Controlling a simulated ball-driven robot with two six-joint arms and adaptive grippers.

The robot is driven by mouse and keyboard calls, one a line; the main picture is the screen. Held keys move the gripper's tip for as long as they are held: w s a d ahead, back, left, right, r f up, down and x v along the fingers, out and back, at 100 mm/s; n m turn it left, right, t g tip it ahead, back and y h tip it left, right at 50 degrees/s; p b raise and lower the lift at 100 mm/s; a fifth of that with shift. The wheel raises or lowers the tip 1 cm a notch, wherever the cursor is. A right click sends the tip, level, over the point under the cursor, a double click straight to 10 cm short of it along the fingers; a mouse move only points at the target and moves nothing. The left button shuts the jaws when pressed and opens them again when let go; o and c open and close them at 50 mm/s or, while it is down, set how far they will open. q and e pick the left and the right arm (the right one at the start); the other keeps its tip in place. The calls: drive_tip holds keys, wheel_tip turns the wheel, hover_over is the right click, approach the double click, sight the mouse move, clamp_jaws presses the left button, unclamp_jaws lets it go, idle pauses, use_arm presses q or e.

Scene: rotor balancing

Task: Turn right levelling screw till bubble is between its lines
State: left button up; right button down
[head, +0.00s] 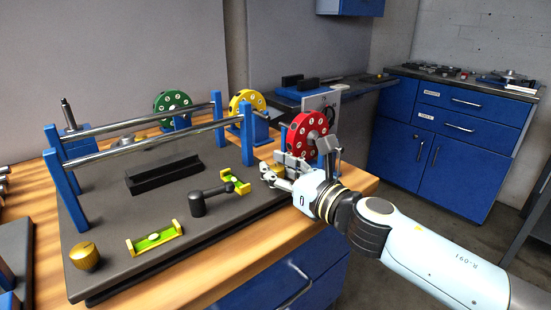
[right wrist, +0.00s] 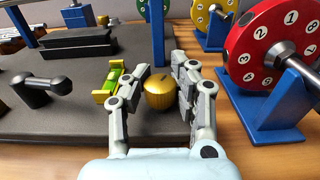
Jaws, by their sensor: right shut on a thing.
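The right levelling screw, a round brass knob (right wrist: 160,92) with a dark mark on top, sits at the right edge of the dark base plate (head: 110,274). My right gripper (right wrist: 160,88) is shut on it, with a finger on each side. In the head view my right gripper (head: 272,173) mostly hides the screw. A green vial in a yellow holder (head: 236,180) lies left of the gripper; the right wrist view also shows this vial (right wrist: 113,79). Its bubble's place between the lines is too small to tell. My left gripper is not in view.
Another brass knob (head: 85,257) and a second green vial (head: 155,240) are at the plate's front left. A black lever (head: 198,204) stands near the gripper. Steel rails (head: 150,142) on blue posts cross the plate. A red numbered disc (head: 306,134) stands close behind my right gripper.

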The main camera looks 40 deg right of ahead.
drive_tip(key=shift+s+f+m+h, duration=0.1)
drive_tip(key=shift+f+m+h, duration=0.1)
drive_tip(key=shift+m+h, duration=0.6)
drive_tip(key=shift+h, duration=0.5)
drive_tip(key=c, duration=1)
unclamp_jaws()
drive_tip(key=shift+r, duration=0.1)
drive_tip(key=s, duration=1.2)
drive_tip(key=shift+a, duration=0.35)
